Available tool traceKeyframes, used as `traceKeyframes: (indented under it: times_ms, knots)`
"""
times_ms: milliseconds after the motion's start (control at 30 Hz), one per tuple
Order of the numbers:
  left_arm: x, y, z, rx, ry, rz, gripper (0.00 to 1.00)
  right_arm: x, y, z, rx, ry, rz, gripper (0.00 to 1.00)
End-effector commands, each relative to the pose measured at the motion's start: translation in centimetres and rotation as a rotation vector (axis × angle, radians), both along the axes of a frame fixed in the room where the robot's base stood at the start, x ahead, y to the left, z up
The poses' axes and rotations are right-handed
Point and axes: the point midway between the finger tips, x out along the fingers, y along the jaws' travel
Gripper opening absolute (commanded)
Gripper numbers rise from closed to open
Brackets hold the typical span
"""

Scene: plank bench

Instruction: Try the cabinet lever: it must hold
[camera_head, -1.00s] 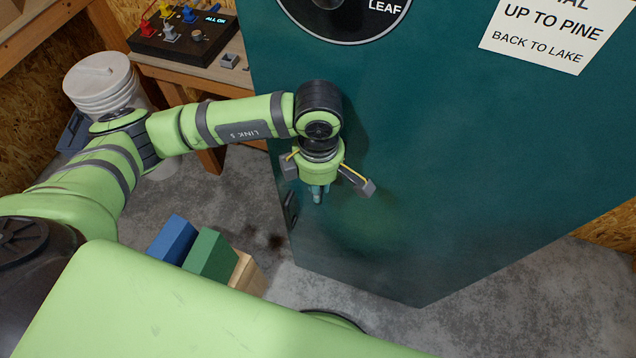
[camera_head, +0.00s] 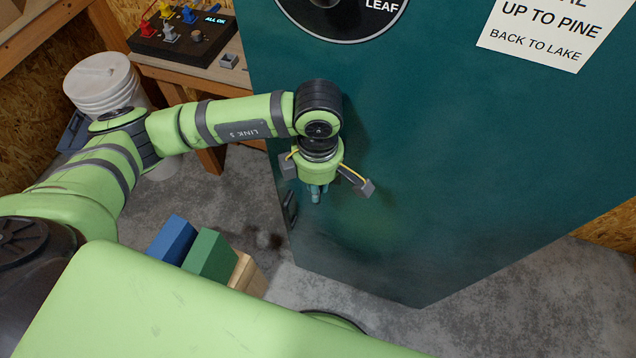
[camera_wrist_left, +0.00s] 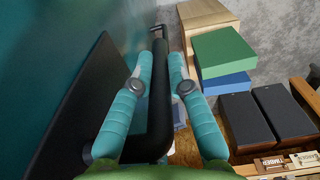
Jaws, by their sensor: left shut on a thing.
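The teal cabinet (camera_head: 450,190) has a large flat face in the head view. Its black lever (camera_wrist_left: 159,100) shows in the left wrist view as an upright bar beside a dark plate (camera_wrist_left: 85,105) on the teal face. My left gripper (camera_head: 316,193) is at the left part of the cabinet face. In the left wrist view its two teal fingers (camera_wrist_left: 161,85) lie on either side of the lever, shut on it. In the head view the gripper hides most of the lever. My right gripper is in neither view.
Blue (camera_head: 172,238), green (camera_head: 210,255) and wooden (camera_head: 246,272) blocks are below the left arm. A white bucket (camera_head: 105,85) and a bench with a switch box (camera_head: 180,35) are at the back left. Bare concrete floor (camera_head: 225,200) lies left of the cabinet.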

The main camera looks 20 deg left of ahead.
Motion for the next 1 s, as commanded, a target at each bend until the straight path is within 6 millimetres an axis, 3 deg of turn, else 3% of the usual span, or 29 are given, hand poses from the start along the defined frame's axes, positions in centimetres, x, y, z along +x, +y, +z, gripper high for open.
traceKeyframes:
  times_ms: [800, 833, 867, 1000]
  knots:
    - [0.30, -0.01, 0.22, 0.010, -0.009, 0.006, 0.00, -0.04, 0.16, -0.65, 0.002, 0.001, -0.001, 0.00]
    - [0.30, -0.02, 0.22, 0.010, -0.009, 0.006, 0.29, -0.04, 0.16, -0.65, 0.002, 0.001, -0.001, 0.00]
    - [0.30, -0.03, 0.22, 0.010, -0.009, 0.006, 0.41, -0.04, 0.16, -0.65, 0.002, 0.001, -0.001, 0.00]
    - [0.20, -0.11, 0.15, 0.007, -0.006, 0.004, 0.45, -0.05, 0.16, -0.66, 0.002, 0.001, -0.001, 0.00]
